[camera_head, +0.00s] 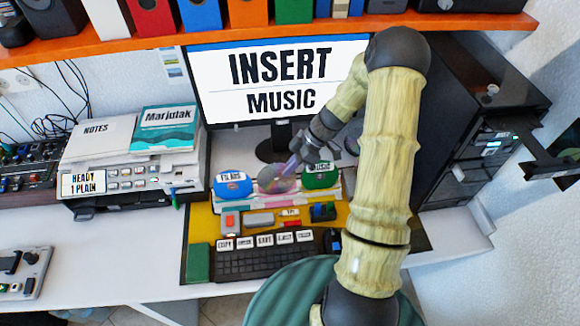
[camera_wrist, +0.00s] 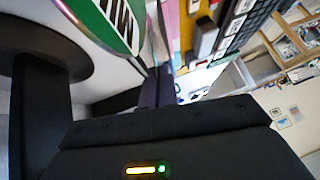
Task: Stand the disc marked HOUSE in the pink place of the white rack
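The white rack (camera_head: 232,206) stands behind the keyboard, below the monitor. A blue disc (camera_head: 232,185) with a white label stands at its left, and a green disc (camera_head: 321,176) with a white label at its right. Between them is a shiny pinkish-grey disc (camera_head: 277,181) at the middle place; I cannot read a HOUSE mark on it. My gripper (camera_head: 298,160) reaches down to this disc from the upper right and appears shut on its edge. In the wrist view my dark fingers (camera_wrist: 157,88) are close together, and the green disc (camera_wrist: 112,18) is just beside them.
A monitor (camera_head: 285,80) reading INSERT MUSIC stands behind the rack. A keyboard (camera_head: 265,262) with labelled keys lies in front on a yellow mat (camera_head: 199,222). A printer (camera_head: 130,180) with notes is at left, a black computer case (camera_head: 470,120) at right. An orange shelf (camera_head: 130,42) runs above.

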